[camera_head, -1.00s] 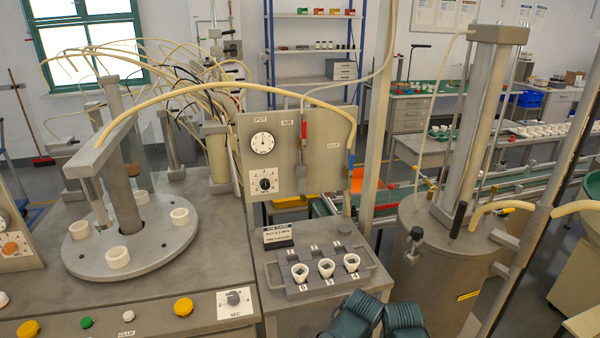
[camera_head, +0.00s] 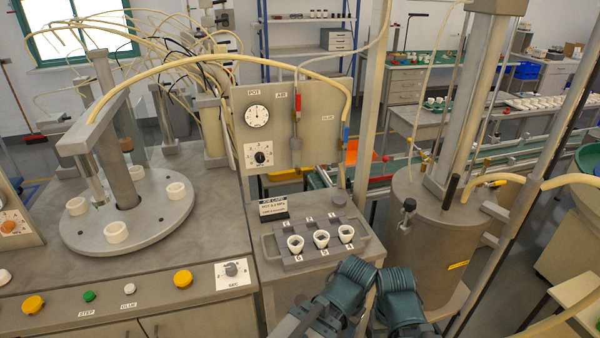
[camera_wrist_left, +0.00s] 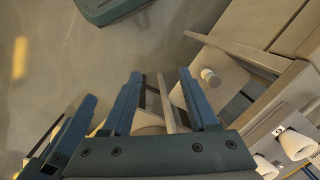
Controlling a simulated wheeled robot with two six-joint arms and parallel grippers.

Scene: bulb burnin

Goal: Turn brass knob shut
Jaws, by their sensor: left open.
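Small brass-coloured fittings (camera_head: 478,190) show on the lid of the grey pressure tank (camera_head: 430,235) at the right; I cannot tell which is the brass knob or how far it is turned. Blue parts at that view's lower left may be my right gripper (camera_wrist_left: 58,138).
A grey panel (camera_head: 320,150) with a gauge, a dial and red and blue levers stands behind a tray (camera_head: 268,244) of white cups (camera_head: 321,239). A round turntable (camera_head: 150,225) is at the left. A slanted grey post (camera_head: 530,200) stands right of the tank.

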